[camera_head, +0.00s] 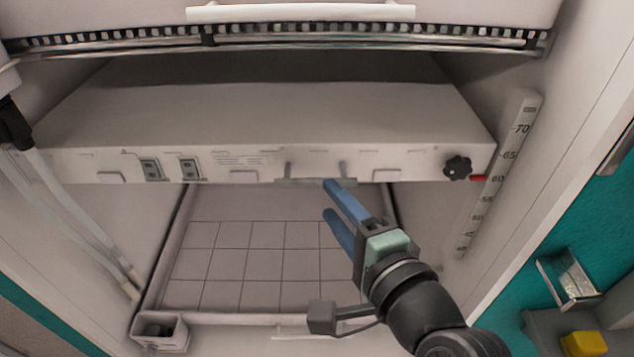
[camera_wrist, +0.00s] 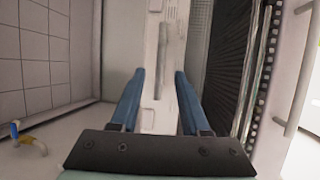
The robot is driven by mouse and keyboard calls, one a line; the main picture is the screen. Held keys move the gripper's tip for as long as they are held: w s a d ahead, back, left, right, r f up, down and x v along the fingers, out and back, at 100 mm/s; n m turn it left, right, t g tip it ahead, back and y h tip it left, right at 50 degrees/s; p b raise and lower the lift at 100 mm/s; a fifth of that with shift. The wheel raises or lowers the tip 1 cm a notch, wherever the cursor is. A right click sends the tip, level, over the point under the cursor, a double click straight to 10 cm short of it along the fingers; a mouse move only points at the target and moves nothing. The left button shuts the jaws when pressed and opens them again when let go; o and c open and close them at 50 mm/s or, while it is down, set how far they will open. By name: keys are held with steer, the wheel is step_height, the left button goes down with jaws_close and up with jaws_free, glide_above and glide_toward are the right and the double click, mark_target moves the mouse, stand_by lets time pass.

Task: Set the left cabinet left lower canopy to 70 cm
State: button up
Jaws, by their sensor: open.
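The canopy (camera_head: 240,125) is a wide white panel across the chamber, seen from above and in front. Its front edge has a handle (camera_head: 316,168) near the middle and a black knob (camera_head: 457,167) at the right end. A red pointer (camera_head: 478,178) beside the knob sits at about 60 on the vertical scale (camera_head: 519,128). My gripper (camera_head: 328,199) is open and empty, just below and in front of the handle. In the wrist view my gripper (camera_wrist: 158,80) has its blue fingers apart on either side of the canopy's front edge (camera_wrist: 160,50). I cannot tell whether they touch it.
A tiled tray floor (camera_head: 250,265) lies below the canopy. White hoses (camera_head: 80,215) hang at the left wall. A toothed rail (camera_head: 280,40) and another white handle (camera_head: 300,12) are above. A small box (camera_head: 160,332) stands at the lower left, and a yellow object (camera_head: 583,344) is outside at the right.

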mark_target(318, 185)
steer(key=x, duration=0.7)
steer(key=shift+b, duration=0.4)
jaws_close()
steer(key=shift+f, duration=0.1)
stand_by(0.8)
